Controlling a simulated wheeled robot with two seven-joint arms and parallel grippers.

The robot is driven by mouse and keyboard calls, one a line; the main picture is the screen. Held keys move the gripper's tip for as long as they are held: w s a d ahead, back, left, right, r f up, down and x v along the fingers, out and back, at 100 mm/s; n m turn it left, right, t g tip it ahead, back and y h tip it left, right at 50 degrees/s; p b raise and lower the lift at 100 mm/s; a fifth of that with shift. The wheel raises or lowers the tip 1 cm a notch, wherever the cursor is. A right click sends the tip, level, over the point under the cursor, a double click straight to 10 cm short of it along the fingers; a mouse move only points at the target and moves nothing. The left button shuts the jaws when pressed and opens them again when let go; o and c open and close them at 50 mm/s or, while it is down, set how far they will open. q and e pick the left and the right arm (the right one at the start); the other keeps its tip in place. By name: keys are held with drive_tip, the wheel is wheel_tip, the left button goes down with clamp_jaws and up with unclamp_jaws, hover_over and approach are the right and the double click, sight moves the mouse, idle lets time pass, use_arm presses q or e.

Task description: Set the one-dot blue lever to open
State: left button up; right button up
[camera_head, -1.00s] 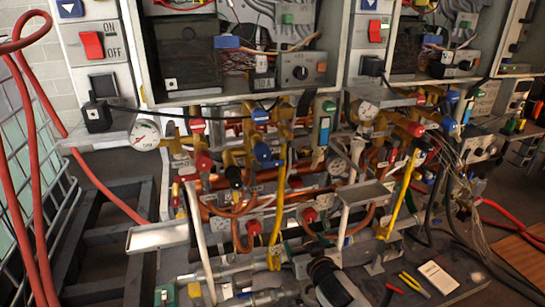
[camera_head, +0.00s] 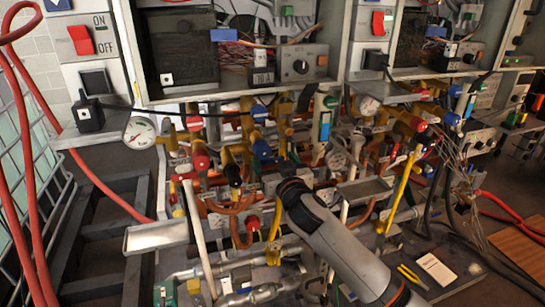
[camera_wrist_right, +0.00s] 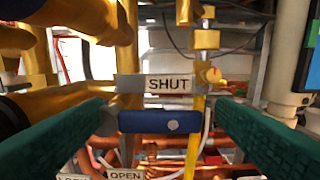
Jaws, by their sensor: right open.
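In the right wrist view, a blue lever (camera_wrist_right: 150,121) with one pale round dot lies level. It sits just below a SHUT label (camera_wrist_right: 168,84) and above an OPEN label (camera_wrist_right: 126,174). My right gripper (camera_wrist_right: 162,112) is open, its green fingers on either side of the lever, with visible gaps at both ends. Whether the lever lies at fingertip depth is hard to tell. In the head view my right arm (camera_head: 335,235) reaches up from the lower right to the pipes; its fingers cannot be made out there. My left gripper is not in view.
Brass and copper pipes, a pressure gauge (camera_head: 139,132) and red handles crowd the space below the heater box (camera_head: 230,95). A yellow pipe (camera_wrist_right: 194,140) runs behind the lever's right end. A metal tray (camera_head: 157,236) is at left; pliers (camera_head: 412,278) lie at lower right.

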drive_tip(key=shift+x, duration=1.15)
drive_tip(key=shift+c, duration=0.2)
